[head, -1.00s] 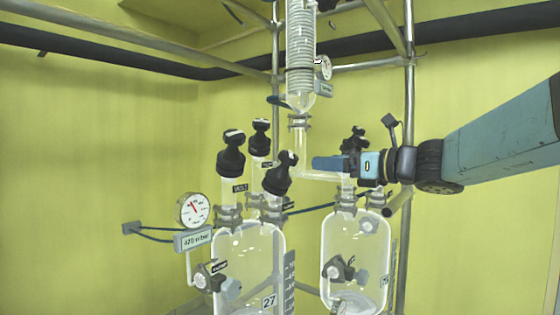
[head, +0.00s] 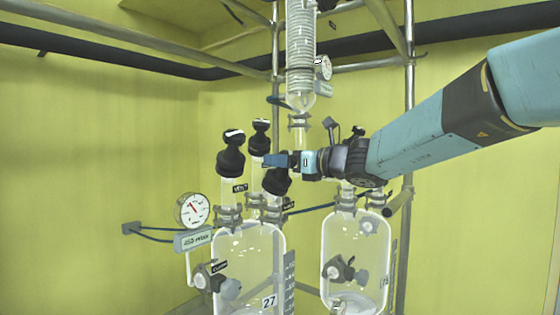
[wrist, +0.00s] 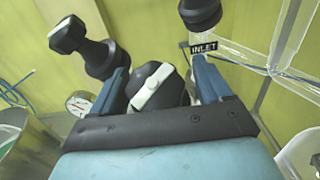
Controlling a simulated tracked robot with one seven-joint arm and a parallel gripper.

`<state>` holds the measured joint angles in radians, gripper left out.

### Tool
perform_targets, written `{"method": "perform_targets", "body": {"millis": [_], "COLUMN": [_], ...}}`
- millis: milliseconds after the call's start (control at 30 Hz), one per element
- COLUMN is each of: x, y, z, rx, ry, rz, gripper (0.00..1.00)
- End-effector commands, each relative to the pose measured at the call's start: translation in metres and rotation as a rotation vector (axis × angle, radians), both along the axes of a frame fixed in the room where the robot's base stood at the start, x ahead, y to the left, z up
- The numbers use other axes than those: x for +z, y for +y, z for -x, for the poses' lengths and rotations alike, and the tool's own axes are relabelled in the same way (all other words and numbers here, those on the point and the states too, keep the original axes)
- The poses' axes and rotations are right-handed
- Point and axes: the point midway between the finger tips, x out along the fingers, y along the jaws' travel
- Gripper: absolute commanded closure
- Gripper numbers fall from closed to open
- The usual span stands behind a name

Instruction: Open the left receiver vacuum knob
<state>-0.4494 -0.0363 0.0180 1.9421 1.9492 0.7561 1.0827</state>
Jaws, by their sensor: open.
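The left receiver (head: 250,262) is a glass vessel with several black knobs on its top necks. A front right black knob (head: 276,182) sits right at my gripper (head: 270,160). In the wrist view this knob (wrist: 157,88), with a white bar across its top, lies between the two blue fingers (wrist: 162,85). The fingers are open on either side of it; contact cannot be told. A left black knob (head: 231,153) and a back knob (head: 260,138) stand beside it. The back one has an INLET label (wrist: 203,46). I cannot read which knob is marked vacuum.
A pressure gauge (head: 192,210) stands left of the left receiver. The right receiver (head: 354,258) is below my arm. A coiled glass condenser (head: 300,50) hangs above, and metal frame poles (head: 409,130) stand behind.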

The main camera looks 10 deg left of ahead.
Motion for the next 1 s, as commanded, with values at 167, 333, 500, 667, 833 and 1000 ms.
{"method": "perform_targets", "body": {"millis": [167,333,500,667,833,1000], "x": [0.000,0.000,0.000,0.000,0.000,0.001], "y": [0.005,0.005,0.005,0.005,0.004,0.009], "z": [-0.002,-0.002,-0.002,-0.002,-0.003,-0.003], "rx": [0.000,0.000,0.000,0.000,-0.002,-0.002], "ry": [0.001,0.000,0.000,0.000,0.000,0.001], "rz": [0.000,0.000,0.000,0.000,0.000,-0.001], "gripper": [0.22,0.22,0.34,0.50,0.66,0.73]}}
